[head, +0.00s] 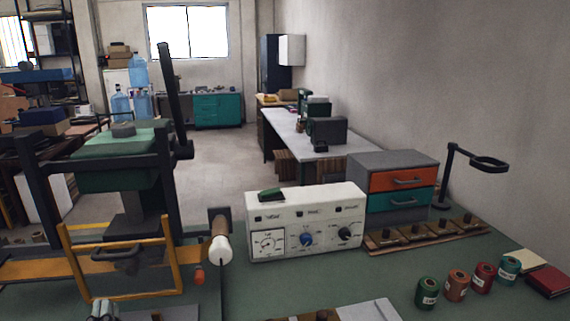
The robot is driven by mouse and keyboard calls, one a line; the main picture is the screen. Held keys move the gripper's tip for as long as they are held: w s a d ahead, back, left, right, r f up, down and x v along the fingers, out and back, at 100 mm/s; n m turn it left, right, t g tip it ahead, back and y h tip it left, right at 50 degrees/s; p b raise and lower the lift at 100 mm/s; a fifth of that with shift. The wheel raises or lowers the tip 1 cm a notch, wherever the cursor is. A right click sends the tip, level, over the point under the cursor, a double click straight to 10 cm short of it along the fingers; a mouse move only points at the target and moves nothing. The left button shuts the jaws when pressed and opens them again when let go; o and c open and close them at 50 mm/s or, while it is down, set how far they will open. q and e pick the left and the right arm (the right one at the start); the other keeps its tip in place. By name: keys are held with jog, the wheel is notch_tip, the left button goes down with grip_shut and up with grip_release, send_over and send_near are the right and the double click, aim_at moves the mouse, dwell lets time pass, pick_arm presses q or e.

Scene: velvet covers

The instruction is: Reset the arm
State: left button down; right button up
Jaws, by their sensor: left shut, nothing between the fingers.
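My left gripper (103,311) shows only in part at the bottom edge of the head view, left of the middle. It is shut and holds nothing. It is low in front of a press-like machine (122,178) with dark uprights and a green block on top. A long dark lever arm (172,95) stands nearly upright at the machine's right side. A yellow frame (78,274) is at the machine's front, just above my gripper in the picture. A roller with a white end (221,249) sticks out at its right. My right gripper is not in view.
A white control box with knobs (305,222) stands on the green bench (340,285). Behind it is a grey drawer unit (394,180). Several thread spools (427,291) and a red book (548,281) lie at the right. A pale board (372,311) lies at the front.

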pick_arm(q)
jog(key=d+f+g+h, duration=0.1)
jog(key=d+f+g, duration=0.1)
jog(key=f, duration=0.4)
jog(key=d+f+m+g+h, duration=0.1)
jog(key=d+f+g+h, duration=0.1)
jog(key=f+g, duration=0.3)
jog(key=s+d+f+m+g+h, duration=0.1)
jog(key=f+g, duration=0.3)
jog(key=f, duration=0.4)
jog(key=shift+d+f+h, duration=0.35)
jog(key=shift+d+h, duration=0.05)
jog(key=shift+d, duration=0.15)
jog(key=s+d+f+m+g, duration=0.1)
jog(key=s+d+f+g, duration=0.1)
jog(key=s+f+g, duration=0.45)
jog(key=s+d+f+m+g, duration=0.2)
jog(key=s+f+g, duration=0.1)
jog(key=s, duration=0.6)
notch_tip(320, 180, down, 26)
jog(key=s, duration=0.2)
jog(key=s+a+f+g, duration=0.2)
jog(key=s+a+f, duration=0.1)
jog(key=s+f, duration=1.3)
jog(key=shift+s+a+f+h, duration=0.2)
jog(key=shift+s+h, duration=0.1)
jog(key=shift+s, duration=0.1)
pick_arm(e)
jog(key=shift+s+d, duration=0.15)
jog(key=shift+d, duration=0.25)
